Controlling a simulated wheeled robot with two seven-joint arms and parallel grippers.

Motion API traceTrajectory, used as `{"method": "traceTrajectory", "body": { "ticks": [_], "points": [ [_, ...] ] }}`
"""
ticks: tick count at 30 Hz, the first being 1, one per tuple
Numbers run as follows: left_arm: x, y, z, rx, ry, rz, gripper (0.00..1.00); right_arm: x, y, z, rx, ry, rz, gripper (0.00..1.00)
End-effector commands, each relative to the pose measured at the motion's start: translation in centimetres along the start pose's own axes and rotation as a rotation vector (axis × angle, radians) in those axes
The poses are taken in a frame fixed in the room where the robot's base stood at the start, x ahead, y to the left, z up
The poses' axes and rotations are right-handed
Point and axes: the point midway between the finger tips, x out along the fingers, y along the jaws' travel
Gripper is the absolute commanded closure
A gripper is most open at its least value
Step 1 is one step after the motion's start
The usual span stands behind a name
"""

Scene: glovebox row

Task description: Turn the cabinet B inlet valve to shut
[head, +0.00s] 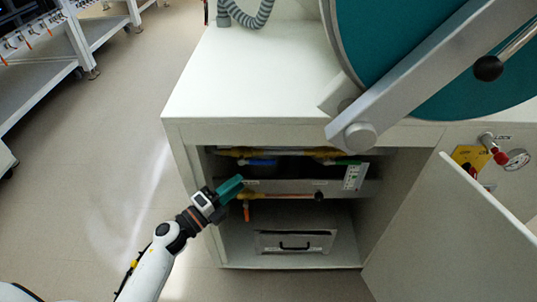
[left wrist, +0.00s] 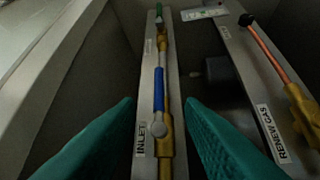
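The inlet valve has a blue lever (left wrist: 159,88) that lies in line with its brass pipe (left wrist: 165,140) in the left wrist view. A label reading INLET (left wrist: 141,140) is beside it. In the head view the blue lever (head: 262,162) shows small inside the open cabinet, on the upper pipe. My left gripper (head: 236,187) reaches into the cabinet's left side. In the left wrist view its two teal fingers (left wrist: 159,108) are apart, one on each side of the blue lever, with gaps between; it holds nothing. My right gripper is not in view.
A green lever (head: 345,161) is farther along the upper pipe. The open cabinet door (head: 455,240) is at right.

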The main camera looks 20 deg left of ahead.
Motion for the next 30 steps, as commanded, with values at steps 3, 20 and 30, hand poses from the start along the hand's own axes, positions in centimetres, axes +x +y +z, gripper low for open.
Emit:
{"method": "traceTrajectory", "body": {
  "ticks": [3, 20, 30],
  "points": [
    [2.3, 0.2, 0.0, 0.001, -0.001, 0.006, 0.65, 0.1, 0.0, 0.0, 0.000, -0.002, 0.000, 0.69],
    [10.6, 0.1, 0.1, -0.003, 0.000, 0.006, 0.65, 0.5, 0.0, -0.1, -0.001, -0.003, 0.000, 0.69],
    [10.7, 0.1, 0.1, -0.003, 0.000, 0.005, 0.71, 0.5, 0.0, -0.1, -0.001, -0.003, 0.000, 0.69]
  ]
}}
